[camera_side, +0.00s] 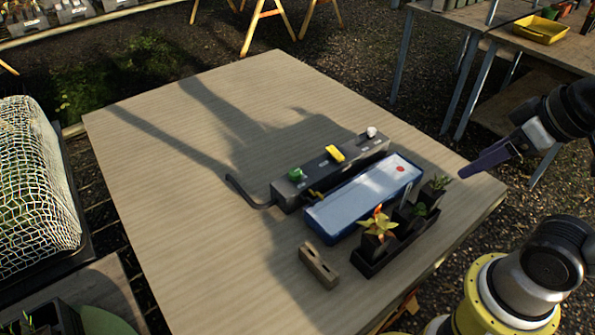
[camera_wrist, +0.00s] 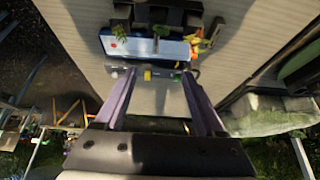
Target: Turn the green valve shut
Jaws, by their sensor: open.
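The green valve (camera_side: 295,174) sits on top of a grey manifold block (camera_side: 316,176) on the wooden table, at the block's left end near a bent dark pipe. A yellow valve (camera_side: 335,154) is at the middle and a white valve (camera_side: 371,132) at the right end. In the wrist view the green valve (camera_wrist: 178,65) is small, beyond the fingers; its exact angle is unclear. My gripper (camera_side: 466,172) is open and empty, raised off the table's right side, well away from the valve. Its two purple fingers (camera_wrist: 158,76) show spread in the wrist view.
A blue tray (camera_side: 318,221) lies in front of the block, close alongside it. A black holder with potted plants (camera_side: 377,236) stands before the tray. A small wooden block (camera_side: 318,266) lies nearby. The table's left and back parts (camera_side: 180,180) are clear.

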